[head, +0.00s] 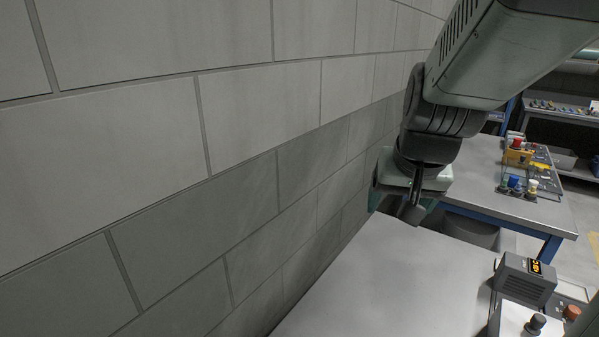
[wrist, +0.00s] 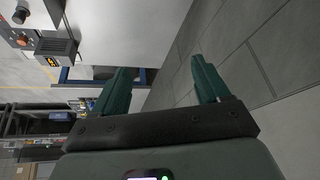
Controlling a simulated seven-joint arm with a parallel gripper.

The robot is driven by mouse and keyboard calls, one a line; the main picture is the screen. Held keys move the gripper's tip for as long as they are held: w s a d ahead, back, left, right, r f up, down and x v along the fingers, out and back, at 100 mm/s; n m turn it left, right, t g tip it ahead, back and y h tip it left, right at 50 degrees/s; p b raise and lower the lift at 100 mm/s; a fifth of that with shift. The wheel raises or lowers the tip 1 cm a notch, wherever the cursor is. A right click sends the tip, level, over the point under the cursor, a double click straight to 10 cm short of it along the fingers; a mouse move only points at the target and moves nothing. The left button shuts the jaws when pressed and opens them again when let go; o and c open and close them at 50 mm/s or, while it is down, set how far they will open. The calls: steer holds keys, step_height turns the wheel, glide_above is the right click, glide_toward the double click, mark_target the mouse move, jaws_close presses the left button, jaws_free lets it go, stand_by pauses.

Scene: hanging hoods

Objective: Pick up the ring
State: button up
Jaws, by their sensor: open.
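I cannot make out a ring in either view. My gripper (wrist: 160,68) is open in the wrist view, with two green fingers spread apart and nothing between them. In the head view my gripper (head: 411,205) hangs above the far end of the near white table, close to the wall; its fingers are mostly hidden there. The near white table (head: 385,275) has a bare top where it shows, and it also appears in the wrist view (wrist: 125,35).
A grey block wall (head: 180,140) runs along the left. A grey box with an orange display (head: 525,278) and a panel with knobs (head: 560,310) stand at the right. A farther blue-framed table (head: 470,185) holds coloured parts (head: 518,185). A dark bin (head: 470,230) stands between the tables.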

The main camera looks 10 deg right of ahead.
steer(key=s+d+f+m+g+h, duration=0.1)
steer(key=s+d+f+m, duration=0.2)
steer(key=d+f, duration=0.35)
steer(key=s+d+f+m+g, duration=0.1)
steer(key=s+d+f+m, duration=0.25)
steer(key=d, duration=0.65)
steer(key=s+d+f+m+g+h, duration=0.1)
steer(key=s+d+f+m, duration=0.15)
steer(key=d+f, duration=0.4)
steer(key=s+d+f+m+g, duration=0.1)
steer(key=s+d+f+m, duration=0.1)
steer(key=s, duration=0.4)
steer(key=s+d+f+m, duration=0.2)
steer(key=s+d+f, duration=0.3)
steer(key=s+f, duration=0.2)
steer(key=s+d+f+m+g, duration=0.1)
steer(key=s+d+f+m, duration=0.1)
steer(key=s+d+f, duration=0.2)
steer(key=shift+s+f+m+g, duration=0.2)
steer(key=shift+s+f, duration=0.15)
steer(key=shift+s, duration=0.25)
steer(key=shift+s+f+m+g, duration=0.1)
steer(key=shift+s+f+m, duration=0.1)
steer(key=shift+s+f, duration=0.25)
steer(key=x, duration=0.5)
steer(key=shift+s+a+f, duration=0.1)
steer(key=shift+s+f, duration=0.2)
steer(key=shift+s, duration=0.1)
steer(key=c, duration=1.2)
steer(key=shift+o, duration=0.2)
